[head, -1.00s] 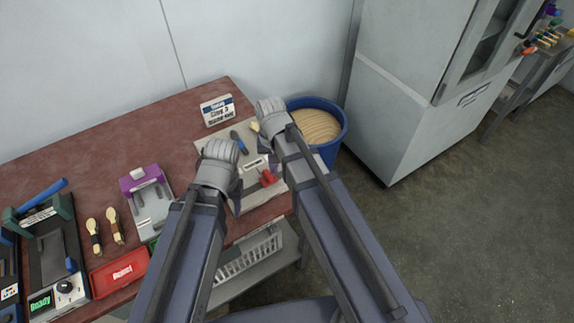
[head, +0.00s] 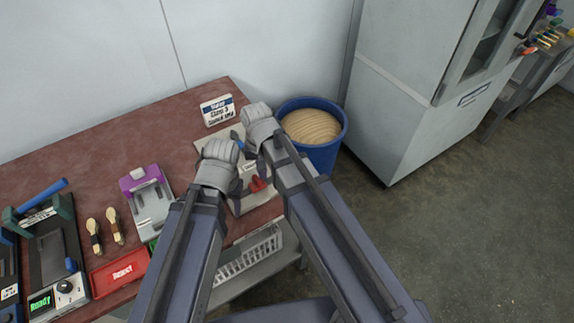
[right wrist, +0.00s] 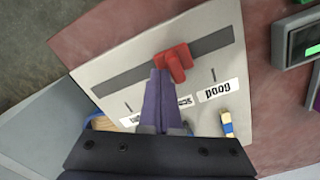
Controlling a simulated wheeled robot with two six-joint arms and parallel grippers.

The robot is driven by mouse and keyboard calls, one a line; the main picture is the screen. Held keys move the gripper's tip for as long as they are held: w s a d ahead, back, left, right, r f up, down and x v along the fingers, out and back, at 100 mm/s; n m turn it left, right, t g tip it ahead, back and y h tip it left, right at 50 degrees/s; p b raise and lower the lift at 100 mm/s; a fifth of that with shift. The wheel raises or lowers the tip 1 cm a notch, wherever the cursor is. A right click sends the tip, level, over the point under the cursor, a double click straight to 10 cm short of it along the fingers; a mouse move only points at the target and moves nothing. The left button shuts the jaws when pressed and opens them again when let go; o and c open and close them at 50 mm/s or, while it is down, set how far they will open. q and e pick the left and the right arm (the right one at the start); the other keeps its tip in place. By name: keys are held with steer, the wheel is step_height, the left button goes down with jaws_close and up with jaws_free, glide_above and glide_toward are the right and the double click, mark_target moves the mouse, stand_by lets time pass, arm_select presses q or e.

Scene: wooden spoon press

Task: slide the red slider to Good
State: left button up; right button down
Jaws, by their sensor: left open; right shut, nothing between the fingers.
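The red slider (right wrist: 174,63) sits in a dark slot (right wrist: 120,79) on a pale board (head: 205,132). In the right wrist view it stands between the slot's middle and the part beside the "Good" label (right wrist: 215,90). The slider also shows in the head view (head: 258,184). My right gripper (right wrist: 160,72) is shut and empty, its fingertips at the slider's left side, seemingly touching it; it also shows in the head view (head: 254,166). The fingers partly cover the other labels. My left gripper (head: 235,188) is open beside the board's left part, apart from the slider.
A blue bin (head: 335,140) stands right of the table (head: 90,150). A small sign (head: 217,110) stands behind the board. A purple-and-grey device (head: 150,205), two spoons and a red tray (head: 120,272) lie to the left. A spoon end with a blue band (right wrist: 228,124) lies near the "Good" label.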

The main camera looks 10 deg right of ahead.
mark_target(255, 185)
steer(key=shift+s+a, duration=0.25)
steer(key=shift+a, duration=0.45)
steer(key=shift+s+a, duration=0.25)
steer(key=shift+a, duration=0.45)
steer(key=shift+s+a, duration=0.25)
steer(key=shift+a, duration=0.45)
steer(key=shift+d, duration=0.15)
steer(key=shift+w+d, duration=0.25)
steer(key=shift+d, duration=0.25)
arm_select(q)
steer(key=shift+r, duration=0.15)
arm_select(e)
steer(key=shift+r, duration=0.1)
arm_select(q)
step_height(255, 185, up, 7)
steer(key=p, duration=0.7)
arm_select(e)
step_height(255, 185, up, 7)
